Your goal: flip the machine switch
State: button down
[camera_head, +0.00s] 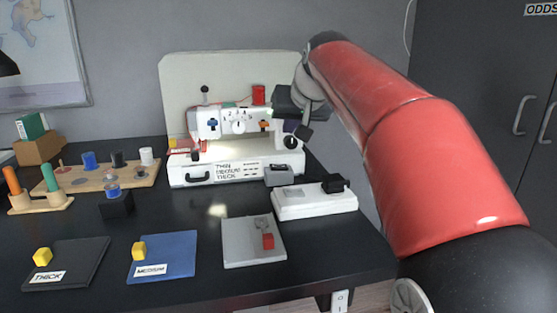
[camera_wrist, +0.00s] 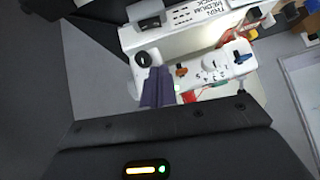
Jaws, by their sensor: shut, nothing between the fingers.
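The white sewing machine (camera_head: 235,126) stands on a white case at the back of the black table. Its front has a blue lever (camera_head: 212,124), numbered dials (camera_head: 238,122) and an orange lever (camera_head: 265,125); a black handwheel (camera_head: 291,142) is at its right end. The wrist view shows the orange lever (camera_wrist: 181,71), the blue lever (camera_wrist: 243,57) and the handwheel (camera_wrist: 143,59) upside down. My gripper (camera_wrist: 158,76) is shut and empty, its fingertips by the machine's right end, between handwheel and orange lever. The switch itself is not clearly distinguishable.
A white pedal block (camera_head: 314,200) and a small grey box (camera_head: 278,176) stand in front of the case. Thick, medium and grey mats lie along the front edge. A wooden spool rack (camera_head: 105,181) is left. A red spool (camera_head: 258,94) stands on top of the machine.

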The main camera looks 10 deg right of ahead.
send_over(274, 166)
jog(key=s, duration=0.2)
notch_tip(274, 166, down, 7)
jog(key=f, duration=0.2)
jog(key=shift+s+d+f+b, duration=0.15)
jog(key=shift+d+f+b, duration=0.15)
jog(key=shift+b, duration=0.1)
jog(key=shift+a+f, duration=0.1)
jog(key=shift+f, duration=0.6)
jog(key=shift+f, duration=0.1)
jog(key=shift+a+f+b, duration=0.15)
jog(key=shift+f+b, duration=0.15)
jog(key=shift+b, duration=0.05)
